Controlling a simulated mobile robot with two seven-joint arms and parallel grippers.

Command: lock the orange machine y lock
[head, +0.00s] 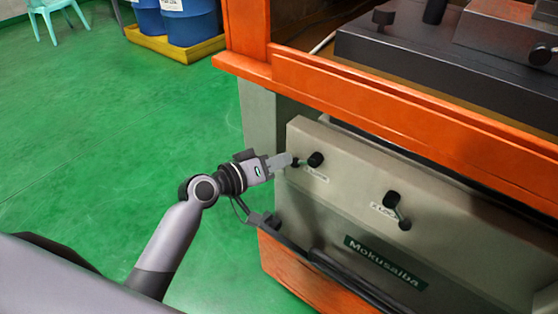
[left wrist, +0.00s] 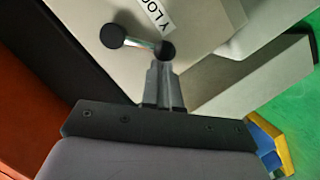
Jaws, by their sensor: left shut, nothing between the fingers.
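The Y lock on the beige machine panel is a short lever with a black knob (head: 316,159) and a dark pivot; its label reads Y LOCK. In the head view the lever points right and slightly up from its pivot. In the left wrist view the black knob (left wrist: 112,36) is left of the round black pivot (left wrist: 165,50), joined by a shiny rod. My left gripper (head: 288,160) is shut and empty, its fingertips (left wrist: 163,66) right at the pivot end. I cannot tell whether they touch it. My right gripper is in neither view.
An X lock lever (head: 397,211) sits farther right on the same panel, above a Mokusaiba plate (head: 385,262). An orange frame (head: 400,110) overhangs the panel. Blue barrels (head: 190,20) on a yellow tray (head: 178,48) stand behind. Green floor (head: 100,120) is open at left.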

